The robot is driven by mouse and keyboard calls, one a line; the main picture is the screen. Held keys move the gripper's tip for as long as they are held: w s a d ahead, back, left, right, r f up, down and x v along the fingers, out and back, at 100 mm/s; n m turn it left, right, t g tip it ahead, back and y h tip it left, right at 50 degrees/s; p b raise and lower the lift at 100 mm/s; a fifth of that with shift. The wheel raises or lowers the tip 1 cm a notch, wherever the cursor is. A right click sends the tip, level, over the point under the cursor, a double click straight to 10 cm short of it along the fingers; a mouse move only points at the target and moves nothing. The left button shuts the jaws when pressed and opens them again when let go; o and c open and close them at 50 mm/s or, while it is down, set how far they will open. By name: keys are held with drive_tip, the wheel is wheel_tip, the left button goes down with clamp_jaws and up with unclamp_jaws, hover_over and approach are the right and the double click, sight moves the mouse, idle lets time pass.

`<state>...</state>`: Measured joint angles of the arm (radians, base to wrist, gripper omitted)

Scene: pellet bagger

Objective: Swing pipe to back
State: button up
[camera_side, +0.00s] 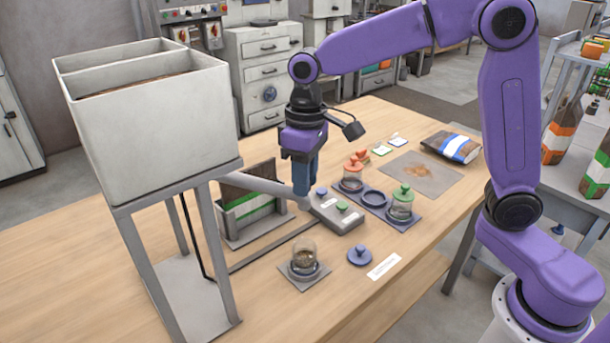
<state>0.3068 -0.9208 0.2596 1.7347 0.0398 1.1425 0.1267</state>
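The grey pipe (262,186) runs from beneath the white two-compartment hopper (155,130) out to the right over the table, above an upright bag holder. Its free end is close to my gripper. My gripper (304,190) points down with its blue fingers right at the pipe's outer end. The fingers overlap in this view, so I cannot tell whether they are apart, or whether they touch or grip the pipe. The bag holder (245,208), with a brown, white and green bag in it, stands behind and below the pipe.
A small jar on a scale (304,262) and a blue lid (360,256) are in front. A filled bag (452,147) lies at the back right.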

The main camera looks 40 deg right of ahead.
clamp_jaws()
drive_tip(key=shift+w, duration=0.1)
drive_tip(key=w+n, duration=1.4)
drive_tip(key=w, duration=0.6)
drive_tip(key=shift+w+a, duration=0.15)
drive_tip(key=shift+w, duration=0.1)
drive_tip(key=shift+w+a, duration=0.15)
